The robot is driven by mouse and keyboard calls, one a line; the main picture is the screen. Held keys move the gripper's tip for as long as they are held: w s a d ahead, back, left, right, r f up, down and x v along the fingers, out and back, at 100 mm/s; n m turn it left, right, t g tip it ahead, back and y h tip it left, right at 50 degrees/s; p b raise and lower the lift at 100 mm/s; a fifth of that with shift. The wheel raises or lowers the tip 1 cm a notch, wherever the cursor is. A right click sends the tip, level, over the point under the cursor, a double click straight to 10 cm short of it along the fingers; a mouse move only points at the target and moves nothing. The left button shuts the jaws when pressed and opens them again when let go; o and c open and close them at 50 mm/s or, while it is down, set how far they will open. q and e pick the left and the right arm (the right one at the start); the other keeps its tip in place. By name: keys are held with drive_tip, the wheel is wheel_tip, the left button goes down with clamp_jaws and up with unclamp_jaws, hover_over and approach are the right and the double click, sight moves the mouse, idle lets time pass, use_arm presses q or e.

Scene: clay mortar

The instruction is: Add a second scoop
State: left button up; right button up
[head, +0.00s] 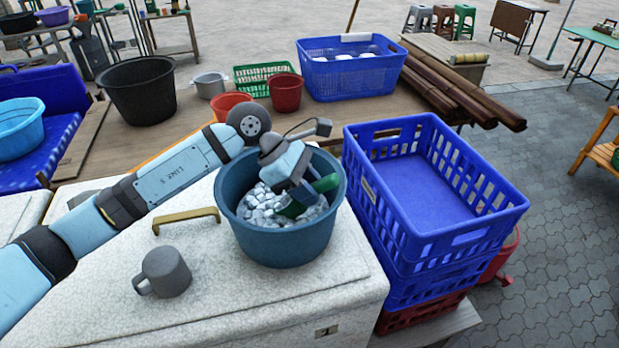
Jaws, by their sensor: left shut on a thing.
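A blue tub (270,248) full of ice cubes (262,208) stands on the white speckled chest top. My left gripper (303,193) reaches down into the tub from above and is shut on a green scoop (324,184). The scoop's lower part lies among the ice cubes. How much ice is in the scoop is hidden by the gripper and the cubes. My right gripper is out of view.
The white chest (240,308) has a brass handle (186,219) behind the mug. Stacked blue crates (400,215) stand close right of the tub. Red pots (286,93), a black basin (138,92) and a blue basket (350,75) stand behind. The chest top around the mug is clear.

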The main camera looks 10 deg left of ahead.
sight(290, 197)
use_arm(q)
wheel_tip(290, 197, down, 2)
drive_tip(key=shift+f, duration=0.1)
drive_tip(key=shift+a, duration=0.3)
clamp_jaws()
drive_tip(key=a, duration=0.3)
drive_tip(key=w+a+p, duration=0.1)
drive_tip(key=a, duration=0.1)
drive_tip(key=shift+r, duration=0.25)
drive_tip(key=d+r+y+p, duration=0.2)
drive_tip(key=r+y+p, duration=0.1)
drive_tip(key=r, duration=0.5)
drive_tip(key=d+r+t+y+p, duration=0.1)
drive_tip(key=d+r+y+p, duration=0.1)
drive_tip(key=r, duration=0.6)
drive_tip(key=shift+s+d+y+p, duration=0.15)
drive_tip(key=shift+s+y+p, duration=0.25)
drive_tip(key=shift+y+p, duration=0.6)
drive_tip(key=shift+r, duration=0.1)
